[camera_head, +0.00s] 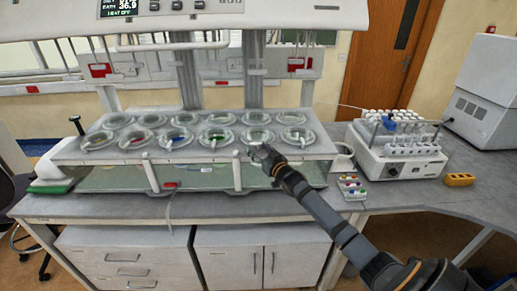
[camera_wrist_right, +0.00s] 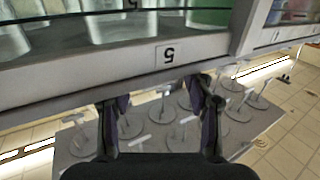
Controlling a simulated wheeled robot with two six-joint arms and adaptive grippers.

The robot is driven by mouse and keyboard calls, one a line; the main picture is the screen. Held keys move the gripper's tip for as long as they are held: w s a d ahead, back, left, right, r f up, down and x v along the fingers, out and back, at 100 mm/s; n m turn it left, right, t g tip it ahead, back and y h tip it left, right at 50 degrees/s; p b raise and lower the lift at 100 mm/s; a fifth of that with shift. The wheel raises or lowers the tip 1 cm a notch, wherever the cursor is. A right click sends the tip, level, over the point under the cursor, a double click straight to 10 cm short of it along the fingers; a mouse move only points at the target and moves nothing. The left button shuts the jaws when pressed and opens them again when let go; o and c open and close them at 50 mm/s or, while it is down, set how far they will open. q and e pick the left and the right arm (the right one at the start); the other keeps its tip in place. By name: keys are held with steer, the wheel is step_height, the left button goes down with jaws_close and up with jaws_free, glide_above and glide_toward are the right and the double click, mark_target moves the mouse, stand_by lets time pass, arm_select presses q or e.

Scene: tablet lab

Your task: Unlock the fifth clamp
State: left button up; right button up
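The tablet tester (camera_head: 120,160) stands on the bench with two rows of round vessels in its top plate. My right gripper (camera_head: 268,158) is at its front edge, right of the middle, in front of the front-row vessels. In the right wrist view, my right gripper (camera_wrist_right: 158,98) has its two dark fingers spread apart, with no object visible between them. A plate edge with an upside-down label "5" (camera_wrist_right: 168,54) lies just beyond the fingertips. I cannot make out the fifth clamp clearly; the arm hides part of that area. My left gripper does not show.
A white sampler with vials (camera_head: 395,165) stands to the right on the bench. A small rack with coloured caps (camera_head: 352,188) and a yellow block (camera_head: 459,179) lie near it. The tester's head (camera_head: 180,20) overhangs the vessels. Bare bench (camera_head: 425,197) shows at front right.

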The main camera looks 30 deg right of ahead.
steer(key=shift+o, duration=0.7)
steer(key=shift+r, duration=0.15)
steer(key=shift+r, duration=0.1)
steer(key=s, duration=1.2)
steer(key=shift+a, duration=0.45)
